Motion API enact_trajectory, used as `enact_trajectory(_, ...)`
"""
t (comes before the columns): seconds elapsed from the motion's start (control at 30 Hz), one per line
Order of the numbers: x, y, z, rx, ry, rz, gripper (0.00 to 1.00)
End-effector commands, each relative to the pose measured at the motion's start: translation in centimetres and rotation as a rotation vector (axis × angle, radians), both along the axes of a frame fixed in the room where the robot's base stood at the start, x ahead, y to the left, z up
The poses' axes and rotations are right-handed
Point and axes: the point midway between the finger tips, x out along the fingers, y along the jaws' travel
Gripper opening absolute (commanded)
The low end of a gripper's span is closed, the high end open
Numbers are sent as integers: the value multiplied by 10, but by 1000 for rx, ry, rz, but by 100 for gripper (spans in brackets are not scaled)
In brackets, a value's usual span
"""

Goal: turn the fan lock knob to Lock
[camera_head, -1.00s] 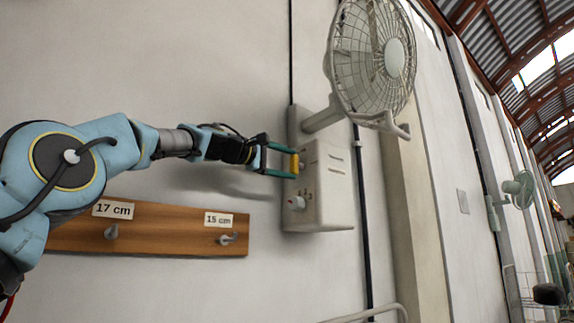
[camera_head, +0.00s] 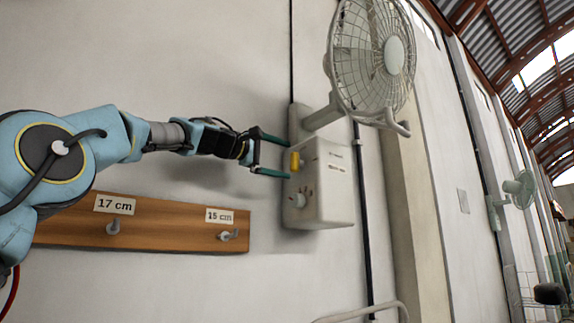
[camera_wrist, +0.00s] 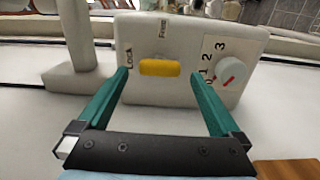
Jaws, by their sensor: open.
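The yellow fan lock knob (camera_wrist: 159,68) is on the fan's white control box (camera_head: 325,190). In the wrist view its long axis lies level, with its left end towards the word "Lock" (camera_wrist: 128,58); the word "Free" (camera_wrist: 162,29) is above it. In the head view the knob (camera_head: 295,161) stands upright. My gripper (camera_head: 288,160) is open, one finger above and one below the knob in the head view. In the wrist view the fingers (camera_wrist: 160,79) are on either side of the knob with a gap at each side. Nothing is held.
A white dial (camera_wrist: 229,72) with numbers is right of the knob in the wrist view. The caged fan (camera_head: 372,60) is above the box. A wooden board (camera_head: 160,224) with hooks is below my arm. A white rail (camera_head: 365,312) is low in front.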

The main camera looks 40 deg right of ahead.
Motion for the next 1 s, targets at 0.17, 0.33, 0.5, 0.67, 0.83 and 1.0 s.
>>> enact_trajectory(0.17,3,38,-6,-1,-4,6,100)
enact_trajectory(0.33,5,67,-5,-1,-2,4,100)
enact_trajectory(0.5,5,83,-2,0,-1,2,100)
enact_trajectory(0.67,5,87,-1,1,-1,0,100)
enact_trajectory(0.83,5,86,-1,0,-1,0,100)
enact_trajectory(1.0,5,86,-1,1,-1,0,100)
